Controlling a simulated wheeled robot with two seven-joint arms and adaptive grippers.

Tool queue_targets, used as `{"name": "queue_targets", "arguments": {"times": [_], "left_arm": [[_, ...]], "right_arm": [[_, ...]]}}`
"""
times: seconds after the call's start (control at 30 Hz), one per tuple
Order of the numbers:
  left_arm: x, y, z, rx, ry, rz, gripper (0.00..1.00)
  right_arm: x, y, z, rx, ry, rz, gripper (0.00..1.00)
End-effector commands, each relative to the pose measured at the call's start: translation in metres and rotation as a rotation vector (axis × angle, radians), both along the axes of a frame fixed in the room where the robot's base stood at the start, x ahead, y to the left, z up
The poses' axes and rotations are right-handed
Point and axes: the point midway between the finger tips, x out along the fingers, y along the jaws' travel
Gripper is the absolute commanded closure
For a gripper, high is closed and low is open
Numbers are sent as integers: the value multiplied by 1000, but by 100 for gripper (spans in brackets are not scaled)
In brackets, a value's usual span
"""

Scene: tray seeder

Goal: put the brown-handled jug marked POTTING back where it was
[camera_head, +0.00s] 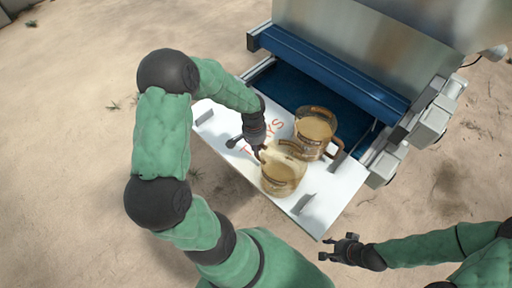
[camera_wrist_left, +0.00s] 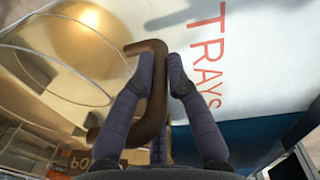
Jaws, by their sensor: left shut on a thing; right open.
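Two clear jugs with brown handles and tan contents are over the white board marked TRAYS (camera_head: 207,118). The nearer jug (camera_head: 282,178) is in front, and the farther jug (camera_head: 315,128) is close behind it by the blue opening. My left gripper (camera_head: 262,151) is shut on a brown handle, seen between its fingers in the left wrist view (camera_wrist_left: 160,75); it appears to be the nearer jug's. That jug's wall and printed marks (camera_wrist_left: 75,160) show there too. I cannot read POTTING on either jug. My right gripper (camera_head: 345,249) is open and empty, off the board's front right.
The seeder machine (camera_head: 370,50) with its blue bar (camera_head: 330,66) stands behind the board. Small grey upright brackets (camera_head: 305,203) stand near the board's edges. Sandy ground surrounds everything.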

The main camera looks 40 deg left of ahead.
Motion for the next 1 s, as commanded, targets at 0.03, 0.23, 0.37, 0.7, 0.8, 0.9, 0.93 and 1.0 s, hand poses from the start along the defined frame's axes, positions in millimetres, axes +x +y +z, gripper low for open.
{"name": "queue_targets", "arguments": {"times": [0.03, 0.23, 0.37, 0.7, 0.8, 0.9, 0.93, 1.0], "left_arm": [[1, 1, 0, 1, -3, 1, 100], [1, 0, 0, 1, -3, 1, 100], [0, 0, -3, 0, -2, 0, 82], [0, 0, -2, 0, -2, 1, 61], [0, 0, -1, 0, -2, 1, 61], [1, 1, 5, 1, -3, 1, 61], [1, 1, 9, 1, -4, 1, 61], [1, 2, 20, 2, -6, 1, 61]], "right_arm": [[0, 0, 0, 0, 0, 0, 55], [0, 0, 0, 0, 0, 0, 55], [0, 0, -3, 0, 0, 0, 55], [0, 0, -2, 0, 0, 0, 55], [0, 0, -1, 0, 0, 0, 55], [0, 0, 3, 0, 0, 0, 55], [0, 0, 3, 0, 0, 0, 55], [0, 0, 6, 0, 0, 0, 55]]}}
